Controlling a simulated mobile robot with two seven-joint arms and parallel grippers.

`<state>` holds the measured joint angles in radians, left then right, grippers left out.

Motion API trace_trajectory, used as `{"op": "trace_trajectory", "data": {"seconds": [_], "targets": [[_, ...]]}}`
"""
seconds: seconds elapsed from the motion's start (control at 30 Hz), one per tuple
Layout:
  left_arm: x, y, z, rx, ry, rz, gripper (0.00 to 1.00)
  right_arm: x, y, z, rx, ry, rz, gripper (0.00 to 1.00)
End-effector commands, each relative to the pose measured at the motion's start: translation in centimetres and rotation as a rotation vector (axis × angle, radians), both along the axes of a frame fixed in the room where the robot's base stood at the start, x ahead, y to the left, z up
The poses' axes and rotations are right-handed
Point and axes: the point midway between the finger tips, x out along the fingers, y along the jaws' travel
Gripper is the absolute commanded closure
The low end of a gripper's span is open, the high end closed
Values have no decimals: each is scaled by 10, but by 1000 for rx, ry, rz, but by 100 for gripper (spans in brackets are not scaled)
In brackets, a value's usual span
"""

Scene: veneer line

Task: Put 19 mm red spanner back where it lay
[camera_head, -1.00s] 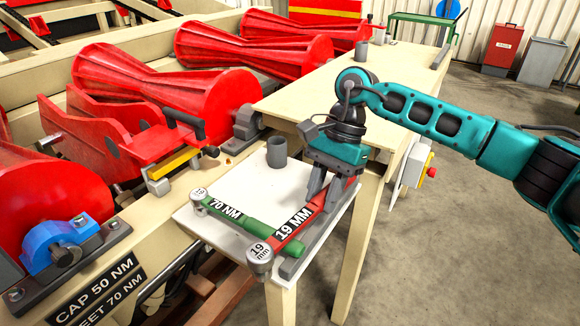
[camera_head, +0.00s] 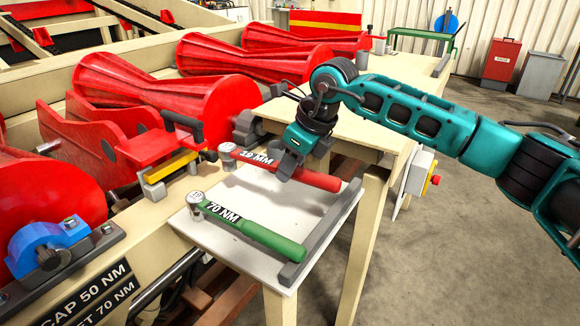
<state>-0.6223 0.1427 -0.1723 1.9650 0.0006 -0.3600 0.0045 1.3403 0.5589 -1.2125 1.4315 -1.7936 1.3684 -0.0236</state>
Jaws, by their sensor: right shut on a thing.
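The red spanner (camera_head: 318,179), marked 19 MM with a grey head, is across the back of the white board (camera_head: 236,259), its head to the left. My right gripper (camera_head: 287,166) is shut on its handle from above. I cannot tell whether the spanner touches the board or hangs just above it. The green spanner (camera_head: 262,236), marked 70 NM, lies on the board in front, roughly parallel to the red one and apart from it. My left gripper is not in view.
A grey raised strip (camera_head: 320,238) runs along the board's right edge. Red rollers (camera_head: 160,95) and a red clamp-like part (camera_head: 160,146) stand to the left. The pale bench (camera_head: 385,117) extends behind my gripper. The board is clear between the two spanners.

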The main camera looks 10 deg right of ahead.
Motion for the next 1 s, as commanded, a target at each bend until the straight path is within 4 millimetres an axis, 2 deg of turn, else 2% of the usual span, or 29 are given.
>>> {"op": "trace_trajectory", "data": {"seconds": [0.2, 0.63, 1.0], "targets": [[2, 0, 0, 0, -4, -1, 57, 4, 2, 3, 3, -2, -57, 100], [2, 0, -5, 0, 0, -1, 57, 3, 1, 0, 6, -4, -56, 100], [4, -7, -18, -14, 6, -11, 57, 3, 1, -29, 4, -3, -56, 100]]}}
